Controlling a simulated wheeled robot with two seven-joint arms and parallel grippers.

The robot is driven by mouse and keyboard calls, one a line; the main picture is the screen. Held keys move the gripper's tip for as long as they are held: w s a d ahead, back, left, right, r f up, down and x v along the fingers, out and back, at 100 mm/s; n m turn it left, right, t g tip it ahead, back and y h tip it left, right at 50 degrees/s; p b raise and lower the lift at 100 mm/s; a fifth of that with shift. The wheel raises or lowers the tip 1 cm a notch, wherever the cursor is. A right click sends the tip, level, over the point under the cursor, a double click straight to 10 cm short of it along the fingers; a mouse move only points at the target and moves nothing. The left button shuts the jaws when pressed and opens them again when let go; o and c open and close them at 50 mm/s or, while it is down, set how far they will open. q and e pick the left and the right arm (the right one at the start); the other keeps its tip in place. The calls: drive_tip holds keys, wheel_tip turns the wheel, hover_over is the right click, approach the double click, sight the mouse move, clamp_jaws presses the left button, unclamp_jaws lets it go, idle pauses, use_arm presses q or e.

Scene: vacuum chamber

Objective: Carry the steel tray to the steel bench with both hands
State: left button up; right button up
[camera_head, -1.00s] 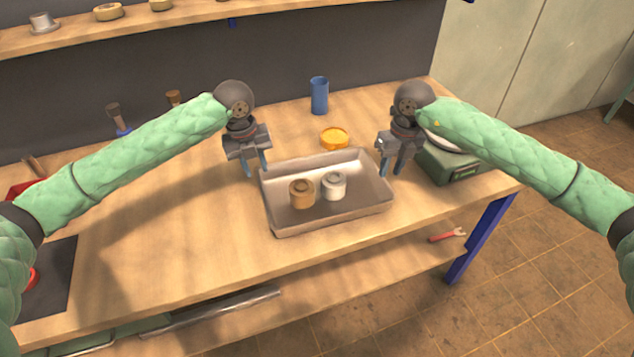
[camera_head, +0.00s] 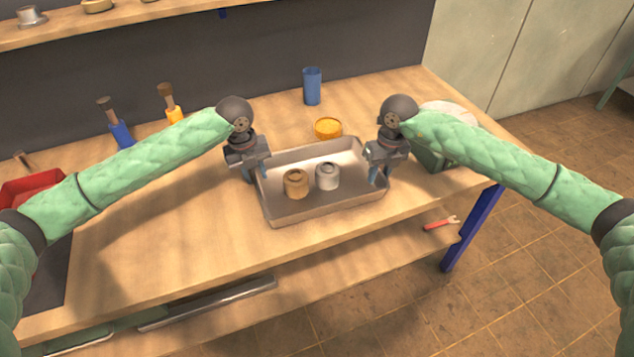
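The steel tray (camera_head: 330,205) is a shallow rectangular pan lying flat on the wooden worktop. A tan ring-topped piece (camera_head: 295,184) and a silver-white piece (camera_head: 327,176) stand inside it. My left gripper (camera_head: 254,174) is at the tray's left rim, pointing down, its fingers apart at the rim. My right gripper (camera_head: 380,174) is at the right rim, also pointing down with fingers apart. Whether the fingers touch the rim is too small to tell. I cannot make out a steel bench in this view.
A yellow round object (camera_head: 328,128) and a blue cup (camera_head: 312,86) stand behind the tray. A green box (camera_head: 432,157) is close to my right gripper, partly hidden by my arm. A red bin (camera_head: 32,186) is at left.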

use_arm(q)
drive_tip(key=shift+f, duration=0.55)
use_arm(e)
drive_tip(key=shift+s+f, duration=0.1)
drive_tip(key=shift+f, duration=0.5)
use_arm(q)
clamp_jaws()
use_arm(e)
clamp_jaws()
use_arm(q)
drive_tip(key=shift+r, duration=0.1)
use_arm(e)
drive_tip(key=shift+r, duration=0.1)
